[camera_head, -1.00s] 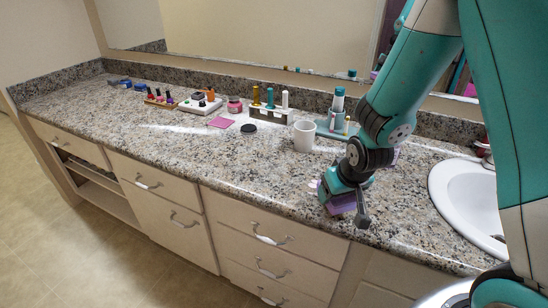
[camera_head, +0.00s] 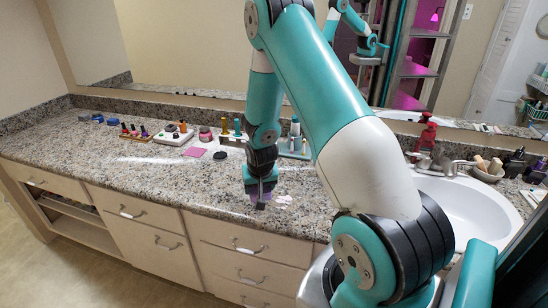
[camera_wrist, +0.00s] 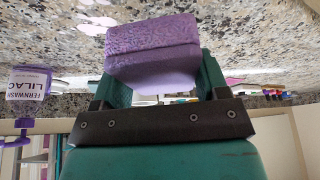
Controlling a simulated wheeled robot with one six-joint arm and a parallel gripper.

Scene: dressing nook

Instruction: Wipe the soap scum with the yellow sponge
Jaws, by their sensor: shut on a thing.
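My gripper (camera_head: 261,182) is shut on a purple sponge (camera_head: 260,196), low over the counter near its front edge. In the wrist view the purple sponge (camera_wrist: 152,50) sits between the fingers. I cannot tell whether it touches the counter. Pale whitish-pink patches, looking like soap scum (camera_head: 283,199), lie on the speckled counter just right of the sponge. Similar patches (camera_wrist: 97,22) show left of the sponge in the wrist view. I do not make out a yellow sponge in either current view.
A sink (camera_head: 455,200) with a red dispenser (camera_head: 427,133) is at the right. A pink pad (camera_head: 193,152) and a dark disc (camera_head: 221,155) lie left of my arm. Nail-polish bottles stand farther left. A purple-labelled bottle (camera_wrist: 28,82) shows in the wrist view. The left front counter is clear.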

